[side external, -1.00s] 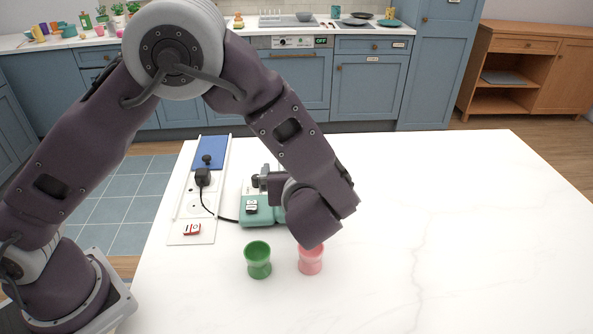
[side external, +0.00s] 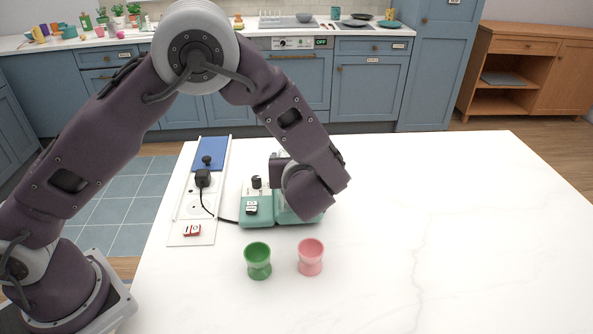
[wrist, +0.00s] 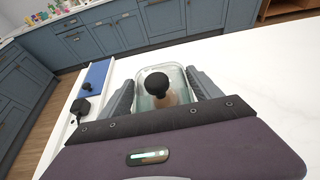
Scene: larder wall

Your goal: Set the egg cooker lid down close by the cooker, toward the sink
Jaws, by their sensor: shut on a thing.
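The teal egg cooker (side external: 258,218) stands on the white table, with a black dial and a small label on its left part. My wrist hides its right part in the side view. In the wrist view the clear lid (wrist: 174,74) with a round black knob (wrist: 157,83) is between the two fingers of my gripper (wrist: 162,78), which is shut on it. Something brownish shows through the lid. The side view hides the lid and fingertips behind my wrist, so I cannot tell whether the lid is clear of the cooker.
A green egg cup (side external: 258,261) and a pink egg cup (side external: 311,258) stand in front of the cooker. A power strip panel (side external: 195,215) with a black plug (side external: 203,177) lies to its left, a cord running to the cooker. The table's right side is clear.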

